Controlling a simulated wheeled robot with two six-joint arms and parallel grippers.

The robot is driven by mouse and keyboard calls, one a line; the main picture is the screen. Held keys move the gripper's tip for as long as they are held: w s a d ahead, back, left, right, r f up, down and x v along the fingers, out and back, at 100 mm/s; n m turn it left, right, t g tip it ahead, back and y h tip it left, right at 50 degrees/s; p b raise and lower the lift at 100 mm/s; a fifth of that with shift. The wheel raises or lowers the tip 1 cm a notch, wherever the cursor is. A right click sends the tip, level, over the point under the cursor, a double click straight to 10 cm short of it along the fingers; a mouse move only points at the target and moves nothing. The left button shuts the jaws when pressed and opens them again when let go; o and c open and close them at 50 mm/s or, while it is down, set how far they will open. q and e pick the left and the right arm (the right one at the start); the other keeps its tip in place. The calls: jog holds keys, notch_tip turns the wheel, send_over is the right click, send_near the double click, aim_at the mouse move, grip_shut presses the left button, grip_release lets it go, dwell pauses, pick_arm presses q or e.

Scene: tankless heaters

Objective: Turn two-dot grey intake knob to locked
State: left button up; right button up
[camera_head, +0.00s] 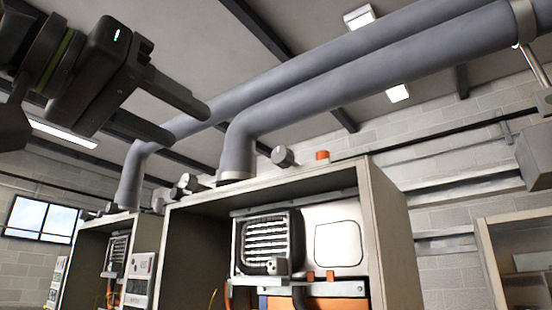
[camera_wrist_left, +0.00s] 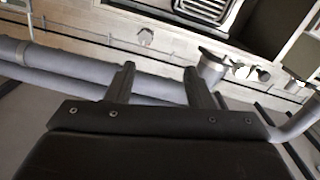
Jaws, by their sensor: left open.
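A grey knob (camera_head: 283,156) stands on the top of the near heater cabinet, right of the pipe foot. Another grey knob-like fitting (camera_head: 187,182) sits left of that pipe foot. Dots on them are too small to make out, so I cannot tell which is the two-dot intake knob. My left gripper (camera_head: 188,123) is open and empty at the upper left, above the cabinet tops and apart from the fittings. My right gripper is out of view.
Two thick grey pipes (camera_head: 370,62) run across the upper view and bend down to the cabinets. An orange cap (camera_head: 322,156) stands on the near cabinet (camera_head: 385,225). A second cabinet (camera_head: 90,235) is farther left. A pipe (camera_wrist_left: 75,68) passes near my left fingers.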

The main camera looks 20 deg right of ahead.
pick_arm(q)
jog(key=s+r, duration=0.2)
jog(key=s, duration=0.1)
jog(key=p, duration=0.9)
send_near(278, 153)
jog(key=x, duration=0.8)
jog(key=shift+w+d+r, duration=0.1)
jog(key=shift+w+d, duration=0.4)
jog(key=shift+d, duration=0.15)
jog(key=shift+a, duration=0.1)
jog(key=shift+c, duration=0.5)
jog(key=c, duration=0.9)
jog(key=shift+m, duration=0.3)
